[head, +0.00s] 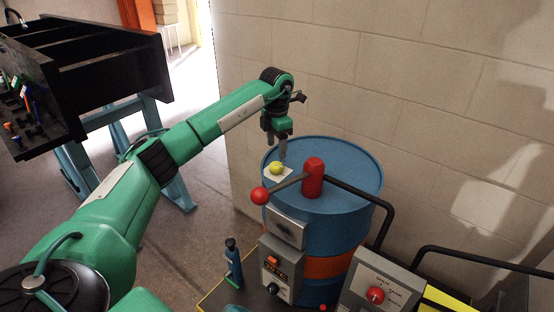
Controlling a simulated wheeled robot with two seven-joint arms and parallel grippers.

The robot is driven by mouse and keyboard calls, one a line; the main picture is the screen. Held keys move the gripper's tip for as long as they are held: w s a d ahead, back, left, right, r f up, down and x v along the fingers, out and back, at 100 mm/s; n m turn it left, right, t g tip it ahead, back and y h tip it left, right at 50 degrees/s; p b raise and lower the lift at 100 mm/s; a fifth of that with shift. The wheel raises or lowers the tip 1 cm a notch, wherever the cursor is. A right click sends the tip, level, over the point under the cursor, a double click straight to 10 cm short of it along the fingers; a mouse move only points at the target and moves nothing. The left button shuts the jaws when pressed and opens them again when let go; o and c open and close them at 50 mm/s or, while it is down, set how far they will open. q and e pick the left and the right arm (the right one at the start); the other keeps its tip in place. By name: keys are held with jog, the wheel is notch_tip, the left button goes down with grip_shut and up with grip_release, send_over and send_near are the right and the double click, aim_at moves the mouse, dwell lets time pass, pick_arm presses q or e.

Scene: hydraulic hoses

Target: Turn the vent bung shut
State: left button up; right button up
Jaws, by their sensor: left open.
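The vent bung appears to be the small yellow-green knob (277,168) on a white square patch on top of the blue drum (345,160). It sits near the drum's left rim. My left gripper (282,152) points down just above and slightly behind the knob in the picture. It is open, and I see nothing held in it. I cannot tell whether its fingertips touch the knob. My right gripper is out of view.
A red pump (314,180) stands on the drum lid, with a red-ended lever (260,195) close to the knob and a black hose (385,222) to the right. A block wall (420,80) is behind. A control box (378,290) stands front right.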

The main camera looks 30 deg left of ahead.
aim_at(276, 164)
pick_arm(q)
notch_tip(276, 164, down, 7)
jog(key=shift+r+p, duration=0.2)
jog(key=shift+p, duration=0.8)
jog(key=shift+f, duration=0.35)
jog(key=c, duration=1)
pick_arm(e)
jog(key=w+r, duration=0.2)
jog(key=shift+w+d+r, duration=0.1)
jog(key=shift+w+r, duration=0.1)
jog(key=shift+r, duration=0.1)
